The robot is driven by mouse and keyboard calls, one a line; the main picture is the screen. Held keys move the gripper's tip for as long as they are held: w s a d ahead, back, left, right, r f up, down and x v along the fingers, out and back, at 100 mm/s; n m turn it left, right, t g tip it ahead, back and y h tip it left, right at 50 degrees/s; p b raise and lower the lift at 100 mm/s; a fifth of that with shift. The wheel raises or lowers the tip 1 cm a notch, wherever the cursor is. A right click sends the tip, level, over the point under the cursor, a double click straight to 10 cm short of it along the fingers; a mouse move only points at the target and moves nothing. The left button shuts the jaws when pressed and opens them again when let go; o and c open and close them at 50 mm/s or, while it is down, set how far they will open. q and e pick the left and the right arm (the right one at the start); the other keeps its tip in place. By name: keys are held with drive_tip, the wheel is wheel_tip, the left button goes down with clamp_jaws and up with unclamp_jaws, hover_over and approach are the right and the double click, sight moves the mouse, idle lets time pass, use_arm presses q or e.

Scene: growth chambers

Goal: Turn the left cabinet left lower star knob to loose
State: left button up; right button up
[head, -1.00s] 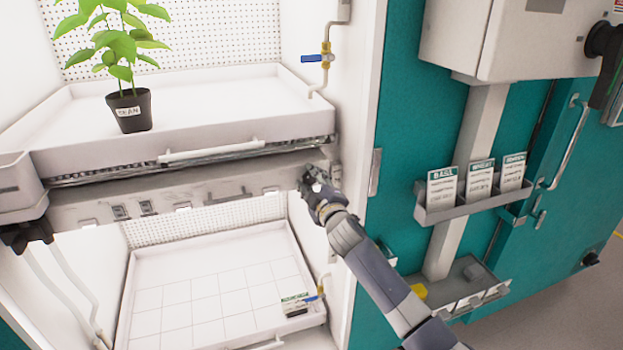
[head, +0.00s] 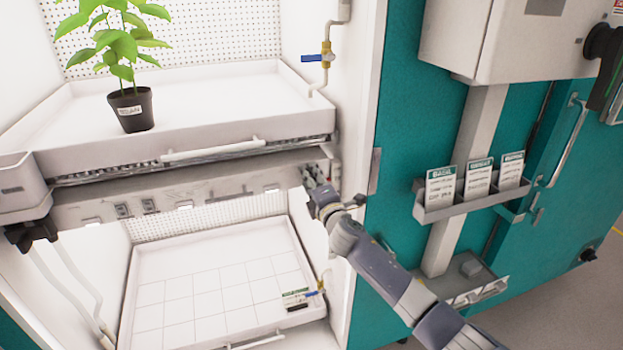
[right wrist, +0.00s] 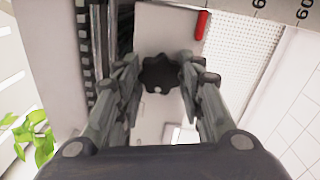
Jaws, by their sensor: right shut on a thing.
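In the right wrist view, a dark star knob (right wrist: 162,75) with a lobed rim and a small pale dot sits between the fingers of my right gripper (right wrist: 160,72), which is shut on it. In the head view my right gripper (head: 312,186) is at the right end of the pale rail under the upper shelf, by the cabinet's side post. The knob cannot be made out there behind the fingers. My left gripper is out of view.
A potted plant (head: 130,108) stands on the upper tray (head: 225,100). A card holder (head: 440,208) is on the teal wall at right. A red strip (right wrist: 201,25) shows near the knob.

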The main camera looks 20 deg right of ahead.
drive_tip(key=shift+f+n, duration=0.1)
drive_tip(key=shift+n, duration=0.2)
drive_tip(key=o, duration=1.1)
drive_tip(key=shift+c, duration=0.2)
drive_tip(key=s, duration=1.2)
drive_tip(key=shift+d, duration=0.2)
